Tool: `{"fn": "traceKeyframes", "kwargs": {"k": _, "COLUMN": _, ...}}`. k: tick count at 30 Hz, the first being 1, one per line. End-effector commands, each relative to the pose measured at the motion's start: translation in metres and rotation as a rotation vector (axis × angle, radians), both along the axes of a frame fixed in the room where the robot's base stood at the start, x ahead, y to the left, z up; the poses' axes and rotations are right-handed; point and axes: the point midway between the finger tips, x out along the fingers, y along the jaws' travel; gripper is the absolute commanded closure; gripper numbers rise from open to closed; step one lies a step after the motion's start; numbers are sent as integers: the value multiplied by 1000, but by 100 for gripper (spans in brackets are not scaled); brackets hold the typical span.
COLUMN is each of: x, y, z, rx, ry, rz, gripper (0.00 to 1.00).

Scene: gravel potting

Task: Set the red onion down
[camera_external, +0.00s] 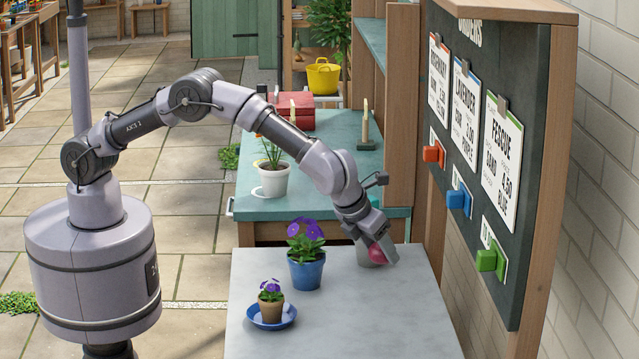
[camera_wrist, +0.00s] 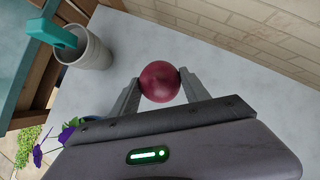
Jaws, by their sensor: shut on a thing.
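My gripper (camera_wrist: 160,84) is shut on the red onion (camera_wrist: 160,81), with a finger on each side of it. In the external view the onion (camera_external: 377,254) shows at the end of my arm, over the grey table (camera_external: 340,318) near its right far part. The onion is close above the table top or touching it; I cannot tell which. The gripper (camera_external: 379,248) points down there and hides part of the onion.
A pale pot (camera_wrist: 89,56) with a teal-handled tool (camera_wrist: 52,34) stands beside my gripper. A blue pot (camera_external: 307,272) with purple flowers and a small pot (camera_external: 271,309) on a blue saucer (camera_external: 259,320) stand to the left. The table's near right is clear. A price board (camera_external: 486,130) stands right.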

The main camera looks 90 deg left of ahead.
Motion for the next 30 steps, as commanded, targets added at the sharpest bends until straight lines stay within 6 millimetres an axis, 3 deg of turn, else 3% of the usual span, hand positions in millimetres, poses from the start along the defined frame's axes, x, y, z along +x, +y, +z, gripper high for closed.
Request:
{"fn": "traceKeyframes", "kwargs": {"k": 6, "x": -44, "y": -68, "z": 1, "rx": 2, "ry": 1, "rz": 73, "gripper": 90}}
{"fn": "traceKeyframes", "kwargs": {"k": 9, "x": -58, "y": -84, "z": 0, "rx": 5, "ry": -3, "rz": 98, "gripper": 90}}
{"fn": "traceKeyframes", "kwargs": {"k": 11, "x": -61, "y": -87, "z": -7, "rx": 7, "ry": -4, "rz": 106, "gripper": 90}}
{"fn": "traceKeyframes", "kwargs": {"k": 24, "x": -61, "y": -87, "z": -101, "rx": 6, "ry": -5, "rz": 108, "gripper": 90}}
{"fn": "traceKeyframes", "kwargs": {"k": 30, "x": -61, "y": -87, "z": -99, "rx": 6, "ry": -6, "rz": 107, "gripper": 90}}
